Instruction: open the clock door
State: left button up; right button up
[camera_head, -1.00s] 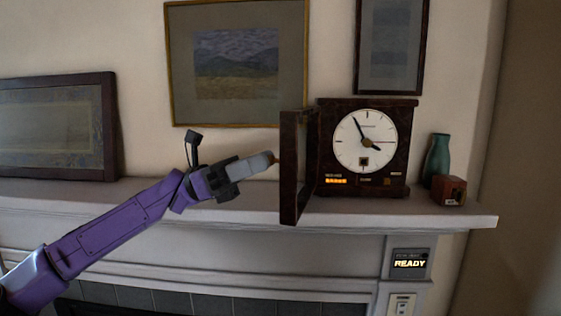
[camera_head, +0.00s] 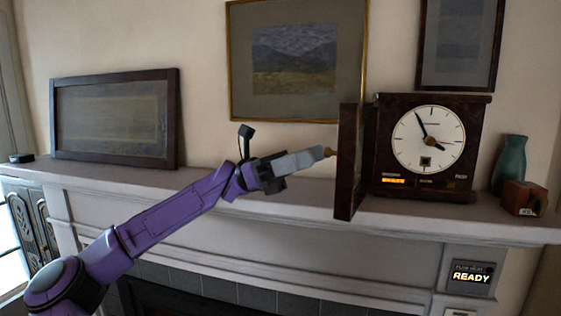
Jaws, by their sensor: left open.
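The clock (camera_head: 428,145) is a dark wooden box with a white round face, standing on the mantel shelf. Its dark-framed door (camera_head: 350,162) stands swung open at the clock's left side, sticking out toward me, and the face is uncovered. My left gripper (camera_head: 322,153) is at the left of the door, with its fingertips at or very close to a small brass knob (camera_head: 330,152) on the door's outer side. I cannot tell whether they touch it. The jaws are open, seen from the side. My right gripper is not in view.
The mantel shelf (camera_head: 300,206) runs across the view. A green vase (camera_head: 510,165) and a small brown box (camera_head: 524,198) stand right of the clock. A framed picture (camera_head: 115,118) leans at the left. A panel reading READY (camera_head: 470,278) is below.

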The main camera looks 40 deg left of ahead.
pick_arm(q)
jog(key=s+a+b, duration=0.2)
jog(key=a, duration=0.9)
jog(key=shift+a+b, duration=0.2)
jog(key=shift+b, duration=0.1)
jog(key=shift+w, duration=0.1)
